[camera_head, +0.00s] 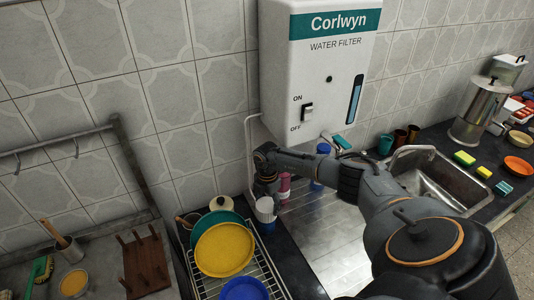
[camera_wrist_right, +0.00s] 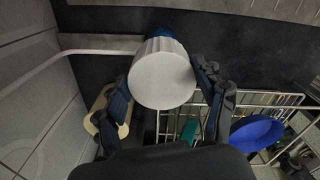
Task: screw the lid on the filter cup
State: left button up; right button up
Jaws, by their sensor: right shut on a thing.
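The white ribbed lid (camera_head: 265,205) sits at the top of the blue filter cup (camera_head: 268,227), beside the dish rack. My right gripper (camera_head: 266,190) comes down over the lid from above and is shut on it. In the right wrist view the lid (camera_wrist_right: 162,78) lies between the two fingers of my right gripper (camera_wrist_right: 162,90), with a bit of the blue cup (camera_wrist_right: 158,33) showing behind it. Most of the cup is hidden by the lid there. I cannot tell how far the lid is threaded. My left gripper is in neither view.
A wire dish rack (camera_head: 262,262) with a yellow plate (camera_head: 224,250) and a blue bowl (camera_head: 243,289) stands close by. A pink bottle (camera_head: 284,186) stands just right of the cup. The Corlwyn water filter (camera_head: 315,75) hangs above. The steel drainboard (camera_head: 335,235) is mostly clear.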

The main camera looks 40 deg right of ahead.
jog(key=shift+s+a+f, duration=0.15)
jog(key=shift+a+f, duration=0.2)
jog(key=shift+a, duration=0.2)
jog(key=shift+r+m, duration=0.1)
jog(key=shift+m, duration=0.3)
jog(key=shift+o, duration=0.2)
jog(key=m, duration=0.3)
jog(key=shift+s+m, duration=0.1)
jog(key=shift+m, duration=0.3)
jog(key=shift+a+m, duration=0.1)
jog(key=shift+m, duration=0.5)
jog(key=o, duration=1.8)
jog(key=shift+r, duration=0.1)
jog(key=shift+d, duration=0.2)
